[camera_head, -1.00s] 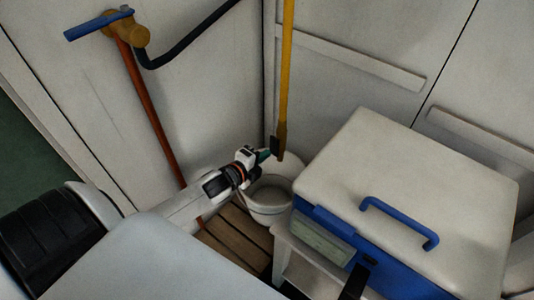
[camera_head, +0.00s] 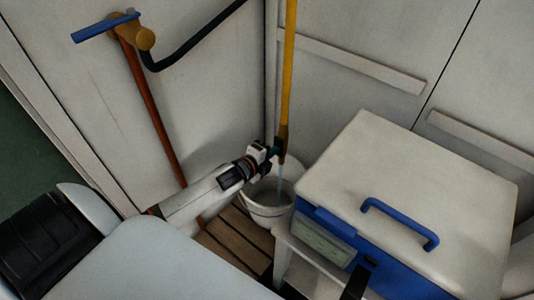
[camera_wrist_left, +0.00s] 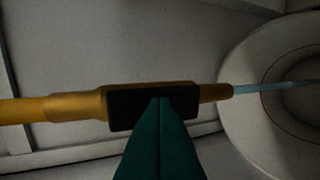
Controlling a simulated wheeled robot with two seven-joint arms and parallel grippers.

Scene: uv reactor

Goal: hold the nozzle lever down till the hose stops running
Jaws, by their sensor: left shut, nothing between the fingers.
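The yellow hose (camera_head: 289,70) hangs down the wall corner in the head view and ends in a nozzle above the white bucket (camera_head: 268,213). In the left wrist view the nozzle (camera_wrist_left: 215,92) is brass-coloured, with a dark lever (camera_wrist_left: 150,105) on its side. My left gripper (camera_head: 275,149) is shut and empty, its green fingertips (camera_wrist_left: 160,135) against the lever. A pale blue stream of water (camera_wrist_left: 275,87) runs from the nozzle into the bucket; the stream (camera_head: 280,178) also shows in the head view. My right gripper is not in view.
A white box with a blue front and blue handle (camera_head: 400,222) stands right of the bucket on a stand. A brown pipe (camera_head: 150,110) with a blue valve lever (camera_head: 105,27) runs down the left wall. Wooden slats (camera_head: 235,240) lie below.

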